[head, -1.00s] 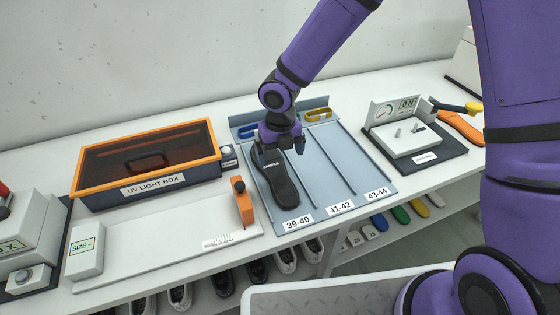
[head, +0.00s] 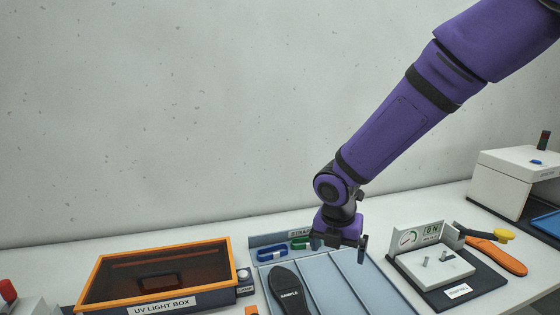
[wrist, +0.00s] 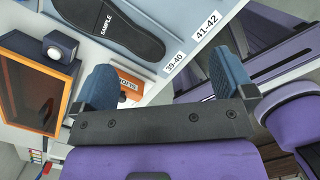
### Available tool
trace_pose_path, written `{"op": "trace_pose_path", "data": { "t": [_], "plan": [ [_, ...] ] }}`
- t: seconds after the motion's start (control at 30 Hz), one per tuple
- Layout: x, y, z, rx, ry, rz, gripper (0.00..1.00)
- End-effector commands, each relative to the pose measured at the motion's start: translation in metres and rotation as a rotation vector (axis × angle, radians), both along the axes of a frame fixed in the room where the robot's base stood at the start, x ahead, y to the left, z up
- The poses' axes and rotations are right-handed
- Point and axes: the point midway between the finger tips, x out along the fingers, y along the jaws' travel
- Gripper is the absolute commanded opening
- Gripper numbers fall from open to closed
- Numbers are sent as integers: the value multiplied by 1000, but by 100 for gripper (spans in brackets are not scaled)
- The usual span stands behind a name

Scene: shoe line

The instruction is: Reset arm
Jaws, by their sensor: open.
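My gripper (head: 338,250) is open and empty in the head view, raised above the blue-grey sorting tray (head: 379,289). Its two blue fingertips also show wide apart in the wrist view (wrist: 160,75), with nothing between them. A black sole marked SAMPLE (head: 289,291) lies in the tray's left lane, to the left of my gripper. The sole also shows at the top of the wrist view (wrist: 113,25), near the 39-40 label.
The orange-framed UV light box (head: 166,303) stands left of the tray. A gauge stand (head: 437,267) and an orange sole (head: 500,257) are to the right. A white machine (head: 517,178) stands far right. The wall above the bench is bare.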

Motion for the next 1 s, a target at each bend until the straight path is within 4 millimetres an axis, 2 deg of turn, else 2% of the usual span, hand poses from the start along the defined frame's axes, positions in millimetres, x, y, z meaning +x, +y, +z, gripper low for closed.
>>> {"op": "trace_pose_path", "data": {
  "t": [0.03,0.2,0.5,0.8,1.0],
  "plan": [
    [-3,-11,16,1,-33,-97,100],
    [-19,-46,61,29,-127,-458,100],
    [-65,-99,129,157,-280,-1094,100],
    [-127,-139,179,379,-371,-1715,100],
    [-172,-158,200,568,-367,-2113,100]
  ]
}}
